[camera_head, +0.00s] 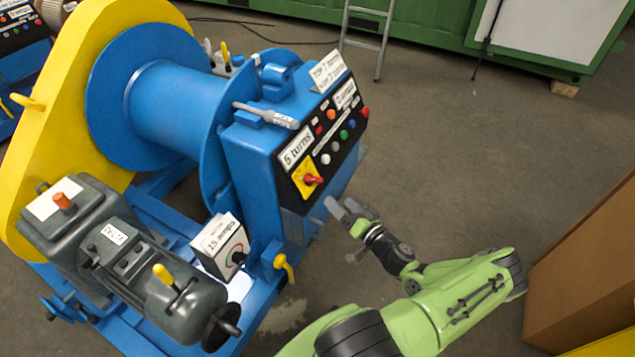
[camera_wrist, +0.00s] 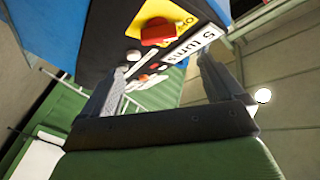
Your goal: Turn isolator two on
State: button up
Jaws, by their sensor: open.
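A red rotary switch (camera_head: 312,180) sits on a yellow plate (camera_head: 301,174) at the low end of the black panel on the blue console (camera_head: 250,150). The switch also shows in the wrist view (camera_wrist: 157,33), at the top. I cannot read a number naming it isolator two. A "5 turns" label (camera_head: 297,147) is beside it. My gripper (camera_head: 345,232) is open and empty, to the right of and below the panel in the head view, apart from the switch. In the wrist view my fingers (camera_wrist: 163,85) are spread, with the switch beyond them.
Several coloured buttons (camera_head: 338,140) line the panel. A blue winch drum (camera_head: 170,105), a yellow chain guard (camera_head: 85,90) and a grey motor (camera_head: 120,250) are at left. A dial box (camera_head: 222,247) stands below the console. A brown box (camera_head: 590,270) is at right.

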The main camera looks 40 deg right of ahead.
aim_at(317, 180)
jog(key=w, duration=0.3)
jog(key=w+b, duration=0.1)
jog(key=w, duration=0.3)
jog(key=w+d+b, duration=0.1)
jog(key=w, duration=0.3)
jog(key=c, duration=1)
